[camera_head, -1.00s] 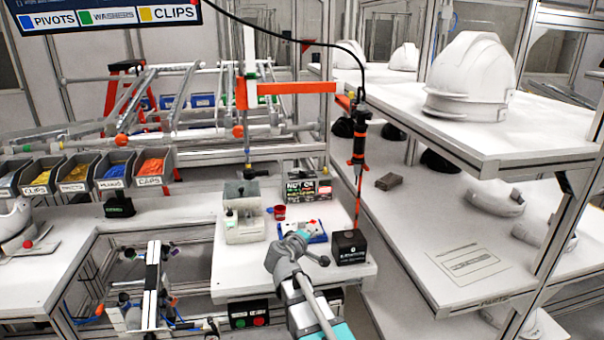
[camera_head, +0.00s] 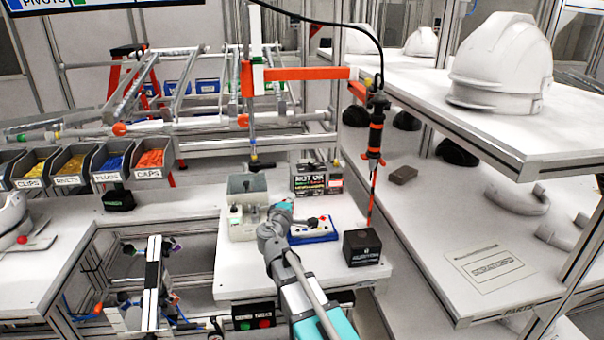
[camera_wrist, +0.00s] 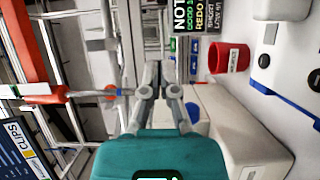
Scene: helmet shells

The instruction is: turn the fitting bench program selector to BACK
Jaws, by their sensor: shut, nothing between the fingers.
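A pale grey control box (camera_head: 243,226) with small knobs on it stands on the white fitting bench. I cannot tell which knob is the program selector or read its positions. My gripper (camera_head: 281,210) is beside the right side of this box in the head view, and partly covers it. In the wrist view my gripper (camera_wrist: 162,78) is shut and empty, fingers pointing toward the bench's back. A pale box (camera_wrist: 240,135) lies right of the fingers, with a blue round part (camera_wrist: 193,112) close to the right finger. Contact cannot be told.
A red cup (camera_wrist: 228,58) stands near the fingers. A blue-and-white fixture (camera_head: 316,230) and a black box (camera_head: 361,248) are right of my gripper. A dark sign box (camera_head: 317,180) stands behind. An orange-marked tool (camera_head: 375,140) hangs at right. Part bins (camera_head: 152,160) line the left.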

